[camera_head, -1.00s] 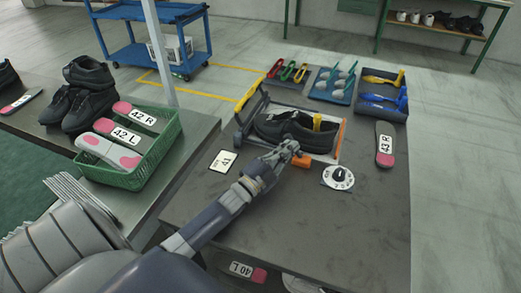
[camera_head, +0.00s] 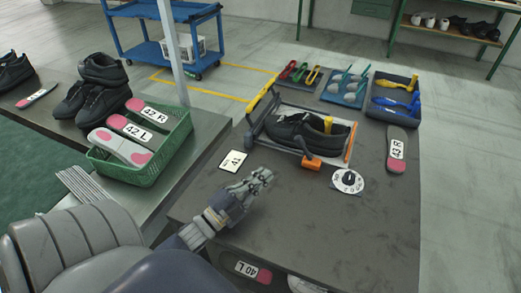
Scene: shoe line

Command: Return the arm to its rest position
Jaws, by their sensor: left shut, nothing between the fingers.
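My left gripper (camera_head: 262,178) is shut and empty above the dark table (camera_head: 300,225), with its arm coming in from the lower left. It is apart from the black shoe (camera_head: 290,130), which lies in a fixture with an orange-handled clamp (camera_head: 311,158) at its front. A white card marked 41 (camera_head: 233,161) lies left of the fixture, behind the gripper. A round white dial (camera_head: 348,181) lies to the right of the gripper. My right gripper does not show.
A green basket (camera_head: 165,160) with insoles marked 42 stands on the left table beside black shoes (camera_head: 90,100). Trays of tools (camera_head: 393,98) stand at the back of the table. An insole marked 43 R (camera_head: 396,150) lies at right. The table's front middle is clear.

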